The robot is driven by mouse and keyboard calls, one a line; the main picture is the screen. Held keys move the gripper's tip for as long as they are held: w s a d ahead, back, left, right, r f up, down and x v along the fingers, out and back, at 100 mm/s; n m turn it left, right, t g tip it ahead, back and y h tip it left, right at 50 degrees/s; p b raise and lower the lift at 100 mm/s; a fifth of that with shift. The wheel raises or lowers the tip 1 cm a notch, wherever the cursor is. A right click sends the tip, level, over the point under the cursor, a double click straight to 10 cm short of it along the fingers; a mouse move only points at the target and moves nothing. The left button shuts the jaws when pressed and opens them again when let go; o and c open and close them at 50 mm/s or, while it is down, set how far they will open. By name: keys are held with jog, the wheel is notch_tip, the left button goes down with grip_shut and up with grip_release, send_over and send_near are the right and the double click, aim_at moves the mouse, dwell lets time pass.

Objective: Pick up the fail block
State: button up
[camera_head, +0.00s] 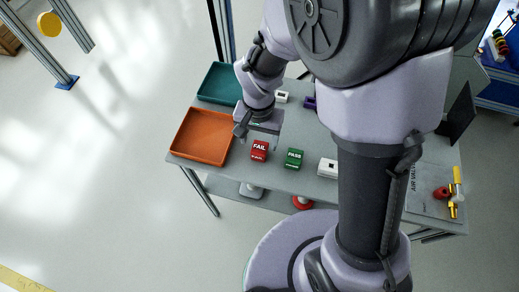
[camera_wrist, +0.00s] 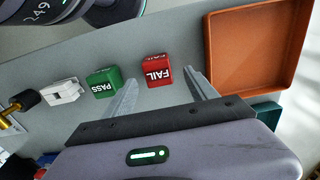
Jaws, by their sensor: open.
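The fail block (camera_head: 259,150) is a red cube with white FAIL lettering on the grey table, just right of the orange tray. In the wrist view the fail block (camera_wrist: 157,71) lies ahead of and between the spread fingers, apart from both. My gripper (camera_wrist: 160,95) is open and empty. In the head view my gripper (camera_head: 257,136) is above the table by the fail block; its fingers are partly hard to make out. The green pass block (camera_head: 294,158) sits to the right of the fail block, and it also shows in the wrist view (camera_wrist: 103,83).
An orange tray (camera_head: 178,149) and a teal tray (camera_head: 203,91) stand at the table's left side. A white block (camera_head: 327,168) lies right of the pass block. A small white part (camera_head: 282,97) and a purple part (camera_head: 310,103) lie farther back. My arm hides the table's middle right.

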aim_at(260, 147)
jog(key=f+b, duration=0.1)
jog(key=f, duration=0.3)
jog(key=shift+s+f+b, duration=0.1)
jog(key=shift+s+b, duration=0.1)
jog(key=shift+b, duration=0.2)
jog(key=shift+d, duration=0.1)
jog(key=shift+c, duration=0.8)
jog(key=shift+r, duration=0.2)
grip_shut()
